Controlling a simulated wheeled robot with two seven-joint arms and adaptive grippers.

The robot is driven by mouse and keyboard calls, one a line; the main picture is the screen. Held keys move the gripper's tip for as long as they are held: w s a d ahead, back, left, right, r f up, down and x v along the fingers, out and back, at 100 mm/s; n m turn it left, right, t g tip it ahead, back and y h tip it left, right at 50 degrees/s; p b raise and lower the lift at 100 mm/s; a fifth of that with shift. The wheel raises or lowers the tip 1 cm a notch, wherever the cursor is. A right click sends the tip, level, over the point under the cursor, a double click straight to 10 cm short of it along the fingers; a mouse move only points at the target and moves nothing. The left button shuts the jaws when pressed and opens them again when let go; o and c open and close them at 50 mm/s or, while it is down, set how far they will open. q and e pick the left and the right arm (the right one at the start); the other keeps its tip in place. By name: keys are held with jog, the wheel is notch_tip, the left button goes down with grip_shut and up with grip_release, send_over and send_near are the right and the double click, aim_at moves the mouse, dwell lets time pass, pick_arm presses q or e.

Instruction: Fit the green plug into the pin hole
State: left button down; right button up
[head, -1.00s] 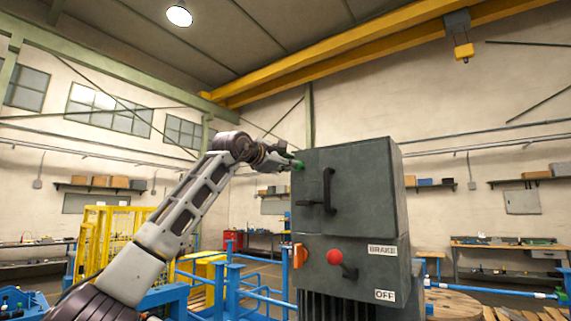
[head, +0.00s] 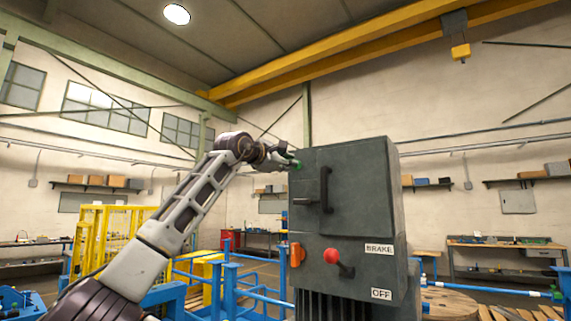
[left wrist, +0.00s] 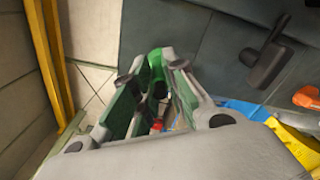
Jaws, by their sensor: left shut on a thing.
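The green plug (head: 297,165) shows as a small green piece at the tip of my left gripper (head: 287,160), by the upper left edge of the grey cabinet. In the left wrist view the plug (left wrist: 155,62) lies between the fingertips of the left gripper (left wrist: 151,68), which is shut on it. The dark cabinet face lies just past the fingers there. I cannot tell whether the plug touches the cabinet. I cannot make out the pin hole in either view. My right gripper is not in view.
The grey cabinet (head: 360,210) has a black door handle (head: 325,190), a red-knobbed lever (head: 332,256) and an orange part (head: 296,255). Blue rails (head: 232,285) and a yellow cage (head: 100,235) stand at left. A wooden reel (head: 450,303) is at right.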

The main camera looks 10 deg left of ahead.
pick_arm(q)
jog(key=shift+w+d, duration=0.15)
jog(key=shift+w, duration=0.2)
jog(key=c, duration=1.4)
grip_release()
jog(key=shift+o, duration=0.2)
jog(key=shift+s, duration=0.15)
jog(key=v, duration=1.1)
jog(key=shift+s, duration=0.3)
